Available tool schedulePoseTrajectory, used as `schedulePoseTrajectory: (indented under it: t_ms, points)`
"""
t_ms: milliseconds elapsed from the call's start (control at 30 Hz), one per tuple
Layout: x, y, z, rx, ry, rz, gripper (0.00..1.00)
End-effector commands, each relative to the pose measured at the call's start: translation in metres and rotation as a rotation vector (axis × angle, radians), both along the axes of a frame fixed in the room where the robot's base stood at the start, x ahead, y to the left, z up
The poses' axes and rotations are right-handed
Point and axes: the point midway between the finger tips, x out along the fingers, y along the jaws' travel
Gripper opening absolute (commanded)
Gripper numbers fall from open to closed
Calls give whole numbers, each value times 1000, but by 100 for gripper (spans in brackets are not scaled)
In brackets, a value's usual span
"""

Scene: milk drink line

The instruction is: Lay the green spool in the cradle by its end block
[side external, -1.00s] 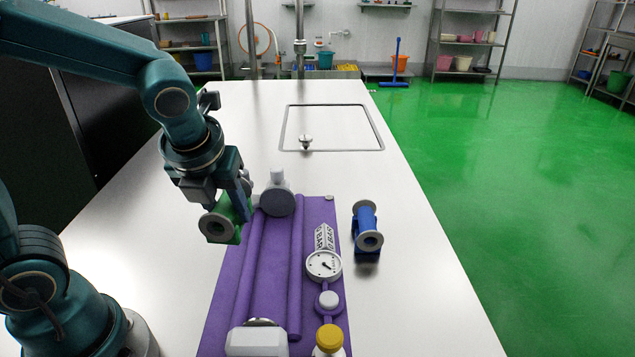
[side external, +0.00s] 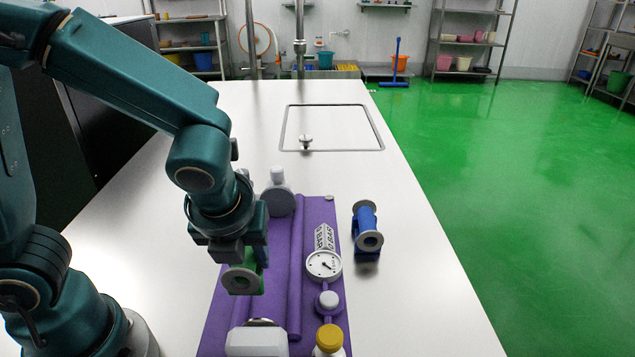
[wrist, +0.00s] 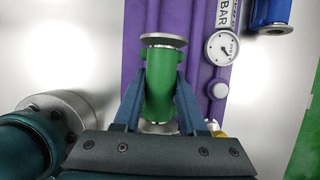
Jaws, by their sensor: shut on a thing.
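The green spool (side external: 243,280) has grey flanged ends and is gripped around its green body. My gripper (wrist: 159,82) is shut on it, with a blue finger on each side in the wrist view. The spool lies level, its length running along the purple cradle (side external: 275,285), which has long raised rails. It appears held above the left part of the cradle; the exact gap cannot be told. A pale block (side external: 256,343) with a silver disc behind it stands at the cradle's near end. A grey round fitting (side external: 278,201) stands at the far end. The spool hides part of the rails.
The white table (side external: 420,300) is clear further right.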

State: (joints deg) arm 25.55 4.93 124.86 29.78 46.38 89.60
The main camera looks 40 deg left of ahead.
Motion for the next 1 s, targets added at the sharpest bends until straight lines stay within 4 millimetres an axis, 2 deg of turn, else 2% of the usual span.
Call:
schedulePoseTrajectory:
  t_ms: [100,267,367,633,1000]
  points:
    - [3,-17,-10,1,3,-4,0]
    - [5,-27,-16,0,-1,1,0]
    - [5,-28,-22,2,0,2,0]
    - [4,-27,-54,2,2,1,0]
    - [5,-27,-58,-1,-1,3,0]
